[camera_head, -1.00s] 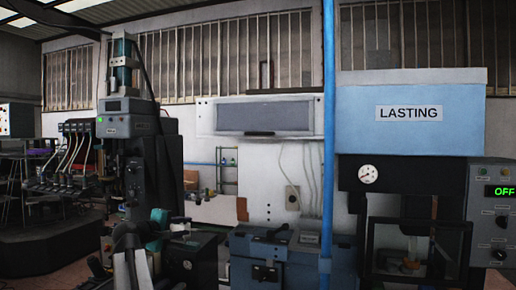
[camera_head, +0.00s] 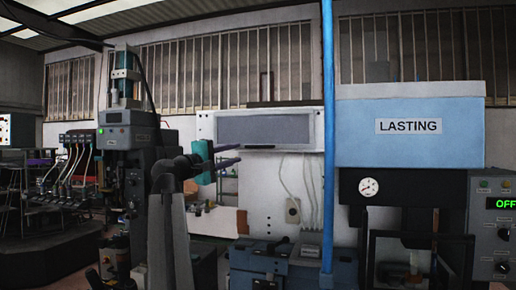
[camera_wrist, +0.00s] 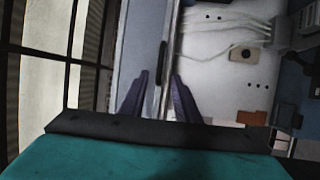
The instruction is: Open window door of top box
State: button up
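The top box (camera_head: 204,127) is a long white box on the back wall with a grey window door (camera_head: 262,129). The door looks shut, with a dark handle (camera_head: 270,147) at its lower edge. In the wrist view the grey door (camera_wrist: 138,45) runs up the picture, and the dark handle (camera_wrist: 161,63) lies ahead of the gap between my fingertips. My gripper (camera_head: 239,154) is left of the handle in the head view, level with the box's lower edge. Its two purple fingers (camera_wrist: 160,90) are apart and empty. I cannot tell the distance to the handle.
A blue vertical pole (camera_head: 328,150) stands just right of the box. The blue LASTING machine (camera_head: 410,145) is further right. A tall dark press (camera_head: 125,150) stands left of my arm. Blue-grey equipment (camera_head: 285,265) is below, and cables hang under the box.

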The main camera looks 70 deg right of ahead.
aim_at(257, 146)
jog(key=shift+d, duration=0.1)
jog(key=p+x, duration=0.4)
jog(key=x, duration=0.8)
jog(key=shift+p+x, duration=0.5)
jog(key=shift+x, duration=0.3)
jog(key=shift+f, duration=0.1)
jog(key=shift+c, duration=0.4)
grip_shut()
jog(key=shift+w, duration=0.1)
jog(key=shift+r, duration=0.2)
